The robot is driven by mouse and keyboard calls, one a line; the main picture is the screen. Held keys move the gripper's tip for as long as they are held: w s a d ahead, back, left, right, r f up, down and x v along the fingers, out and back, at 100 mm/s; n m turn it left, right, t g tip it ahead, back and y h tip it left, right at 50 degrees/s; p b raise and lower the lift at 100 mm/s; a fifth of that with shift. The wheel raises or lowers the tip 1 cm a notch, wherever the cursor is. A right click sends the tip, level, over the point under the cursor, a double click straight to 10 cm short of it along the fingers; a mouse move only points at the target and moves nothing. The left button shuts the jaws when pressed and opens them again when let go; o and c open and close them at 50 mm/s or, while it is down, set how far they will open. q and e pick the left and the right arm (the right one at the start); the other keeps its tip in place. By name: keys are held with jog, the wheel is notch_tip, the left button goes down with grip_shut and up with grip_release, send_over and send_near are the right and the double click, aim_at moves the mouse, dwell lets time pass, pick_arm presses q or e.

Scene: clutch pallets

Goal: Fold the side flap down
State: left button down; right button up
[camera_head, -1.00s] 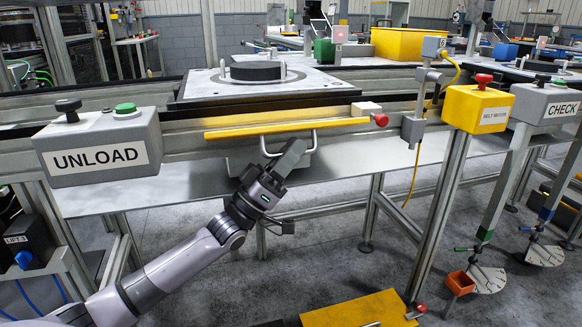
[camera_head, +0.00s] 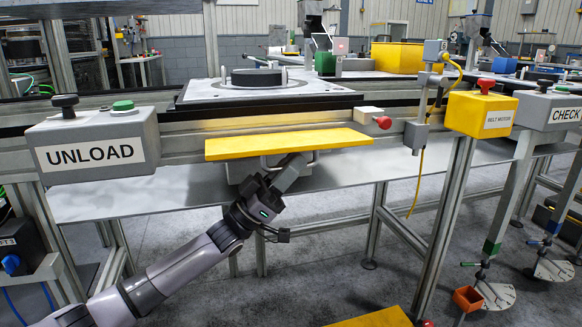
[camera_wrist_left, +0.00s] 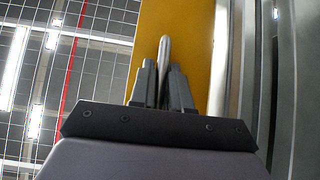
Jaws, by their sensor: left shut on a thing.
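The side flap is a yellow panel (camera_head: 285,144) on the front of the conveyor frame, with its broad upper face showing in the head view. A light metal handle (camera_head: 315,164) is on its underside, partly hidden by the flap and my gripper. My left gripper (camera_head: 297,163) is below the flap, shut on the handle. In the left wrist view the gripper (camera_wrist_left: 163,88) has the handle bar (camera_wrist_left: 164,52) between its fingers, with the yellow flap (camera_wrist_left: 186,40) behind it. My right gripper is not in view.
The UNLOAD box (camera_head: 93,145) stands left of the flap. A red knob (camera_head: 384,122) and a yellow BELT MOTOR box (camera_head: 480,113) are to its right. A pallet (camera_head: 200,92) with a dark disc (camera_head: 257,77) lies behind. A metal shelf (camera_head: 130,195) runs below.

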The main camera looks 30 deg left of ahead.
pick_arm(q)
jog(key=c, duration=1.2)
grip_release()
jog(key=v, duration=0.7)
jog(key=shift+p, duration=0.45)
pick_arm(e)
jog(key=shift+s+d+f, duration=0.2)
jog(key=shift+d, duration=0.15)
pick_arm(q)
jog(key=shift+s, duration=0.1)
